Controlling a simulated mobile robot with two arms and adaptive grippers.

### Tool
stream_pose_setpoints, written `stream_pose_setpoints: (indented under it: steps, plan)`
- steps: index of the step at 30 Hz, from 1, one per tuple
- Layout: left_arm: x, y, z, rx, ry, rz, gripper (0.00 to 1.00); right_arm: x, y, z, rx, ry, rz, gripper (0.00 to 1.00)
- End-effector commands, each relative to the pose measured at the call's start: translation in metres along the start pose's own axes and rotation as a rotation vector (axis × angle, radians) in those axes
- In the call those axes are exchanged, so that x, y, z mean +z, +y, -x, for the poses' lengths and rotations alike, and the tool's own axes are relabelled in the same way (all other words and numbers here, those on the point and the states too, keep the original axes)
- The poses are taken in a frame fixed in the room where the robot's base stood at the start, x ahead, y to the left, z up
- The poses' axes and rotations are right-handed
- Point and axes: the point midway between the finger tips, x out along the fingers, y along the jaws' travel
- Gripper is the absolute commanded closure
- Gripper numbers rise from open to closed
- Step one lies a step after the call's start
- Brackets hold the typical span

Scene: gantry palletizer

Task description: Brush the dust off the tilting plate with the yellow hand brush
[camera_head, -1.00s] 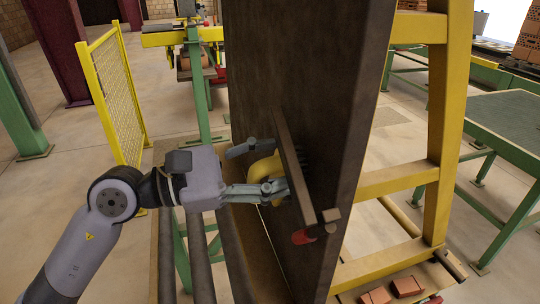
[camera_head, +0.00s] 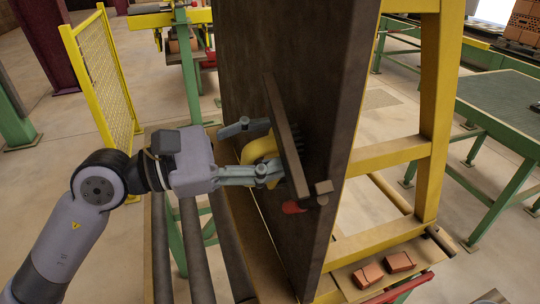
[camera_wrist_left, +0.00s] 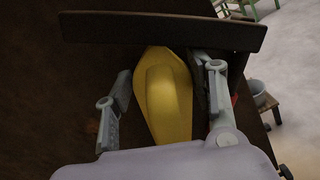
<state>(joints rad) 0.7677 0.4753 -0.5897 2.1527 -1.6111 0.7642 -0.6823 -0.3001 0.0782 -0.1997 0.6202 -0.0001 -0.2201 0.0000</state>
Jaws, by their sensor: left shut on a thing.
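The plate (camera_head: 245,75) is a large dark brown slab standing steeply, close to upright, in the middle of the head view. A narrow brown bar (camera_head: 286,135) stands out from its face. My left gripper (camera_head: 262,158) is shut on the yellow brush (camera_head: 262,148) beside this bar. In the left wrist view the yellow brush (camera_wrist_left: 165,95) lies between the fingers, in front of the dark plate (camera_wrist_left: 60,110) and below the bar (camera_wrist_left: 160,30). The brush's far side is hidden, so I cannot tell whether it touches the plate. Dust cannot be made out. My right gripper is not in view.
A yellow frame (camera_head: 437,120) stands right of the plate, with orange bricks (camera_head: 368,275) low in front. A yellow mesh fence (camera_head: 105,85) stands at left. A green table (camera_head: 505,105) stands at right. A small red part (camera_head: 293,207) sits below the bar.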

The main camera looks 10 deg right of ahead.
Motion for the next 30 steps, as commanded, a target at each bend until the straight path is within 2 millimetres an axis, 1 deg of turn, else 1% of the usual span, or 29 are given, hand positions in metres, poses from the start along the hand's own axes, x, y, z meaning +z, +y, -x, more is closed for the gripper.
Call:
stream_pose_setpoints:
  steps: [1, 4, 10, 18, 21, 26, 30]
  plan:
    - [-0.004, 0.004, 0.0, 0.003, -0.003, -0.003, 0.94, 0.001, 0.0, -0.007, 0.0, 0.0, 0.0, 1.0]
    - [-0.005, 0.011, 0.001, 0.003, -0.002, -0.004, 0.94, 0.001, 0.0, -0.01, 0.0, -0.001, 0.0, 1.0]
    - [-0.008, 0.016, 0.001, 0.005, 0.0, -0.003, 0.94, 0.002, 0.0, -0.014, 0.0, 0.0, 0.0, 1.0]
    - [-0.018, 0.037, 0.003, 0.006, 0.002, -0.002, 0.94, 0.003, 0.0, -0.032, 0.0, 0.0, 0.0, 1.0]
    - [-0.019, 0.043, 0.004, 0.005, 0.001, -0.003, 0.94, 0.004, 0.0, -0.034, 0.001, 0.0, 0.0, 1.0]
    - [-0.02, 0.047, 0.004, 0.005, 0.002, -0.003, 0.94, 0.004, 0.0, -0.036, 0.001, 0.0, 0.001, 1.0]
    - [-0.025, 0.056, 0.004, 0.005, 0.002, -0.003, 0.94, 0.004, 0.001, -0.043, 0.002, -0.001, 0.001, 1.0]
